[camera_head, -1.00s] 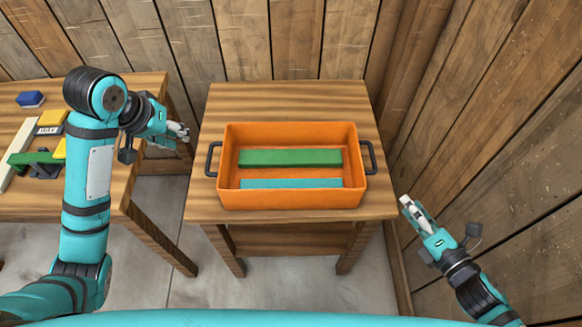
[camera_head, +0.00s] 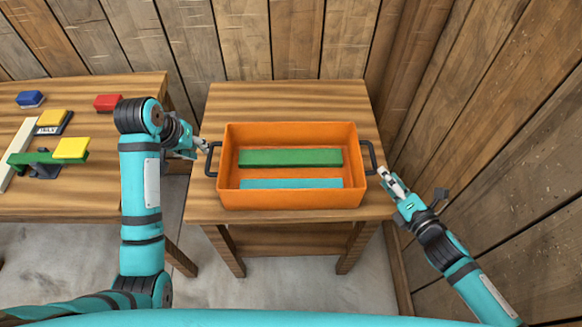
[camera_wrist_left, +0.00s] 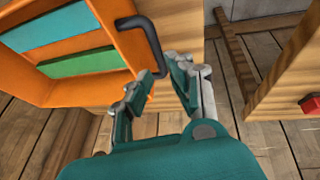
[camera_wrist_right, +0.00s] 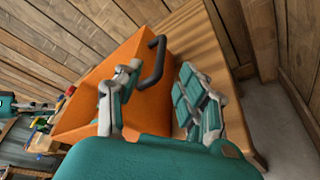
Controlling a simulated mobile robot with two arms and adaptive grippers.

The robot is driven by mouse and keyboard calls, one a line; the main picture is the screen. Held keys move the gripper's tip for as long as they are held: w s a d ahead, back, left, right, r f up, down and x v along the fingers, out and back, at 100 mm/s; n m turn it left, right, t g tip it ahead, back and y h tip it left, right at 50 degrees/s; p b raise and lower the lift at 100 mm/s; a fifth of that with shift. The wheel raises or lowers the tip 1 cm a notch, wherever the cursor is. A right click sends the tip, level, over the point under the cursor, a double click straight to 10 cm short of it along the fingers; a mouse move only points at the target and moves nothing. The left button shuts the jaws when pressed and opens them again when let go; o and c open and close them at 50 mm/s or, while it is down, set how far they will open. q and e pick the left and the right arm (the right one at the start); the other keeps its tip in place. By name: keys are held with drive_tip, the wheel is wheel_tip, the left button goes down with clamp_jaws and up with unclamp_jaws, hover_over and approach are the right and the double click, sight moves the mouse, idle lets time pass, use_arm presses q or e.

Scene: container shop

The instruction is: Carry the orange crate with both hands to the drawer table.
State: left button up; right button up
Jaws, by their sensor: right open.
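The orange crate (camera_head: 290,199) stands on a small wooden table and holds a green bar (camera_head: 290,158) and a light blue bar (camera_head: 291,184). Its dark left handle (camera_head: 211,160) also shows in the left wrist view (camera_wrist_left: 150,40). My left gripper (camera_head: 204,147) is open, its fingers (camera_wrist_left: 165,75) apart by this handle. The right handle (camera_head: 370,158) also shows in the right wrist view (camera_wrist_right: 153,65). My right gripper (camera_head: 385,173) is open close to this handle, with its fingers (camera_wrist_right: 160,85) on either side. I cannot tell which table has a drawer.
The small table (camera_head: 290,100) has bare room behind the crate. A wooden table (camera_head: 90,190) at the left bears colored blocks, including a red one (camera_head: 108,102), and a green bar (camera_head: 47,157). Plank walls (camera_head: 500,130) stand behind and close on the right.

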sight(209, 155)
use_arm(q)
drive_tip(key=x, duration=0.7)
drive_tip(key=shift+w+f, duration=0.15)
drive_tip(key=shift+f, duration=0.1)
use_arm(e)
drive_tip(key=x, duration=0.7)
drive_tip(key=shift+w+f, duration=0.1)
drive_tip(key=shift+w, duration=0.2)
use_arm(q)
drive_tip(key=c, duration=0.4)
use_arm(e)
drive_tip(key=c, duration=0.4)
clamp_jaws()
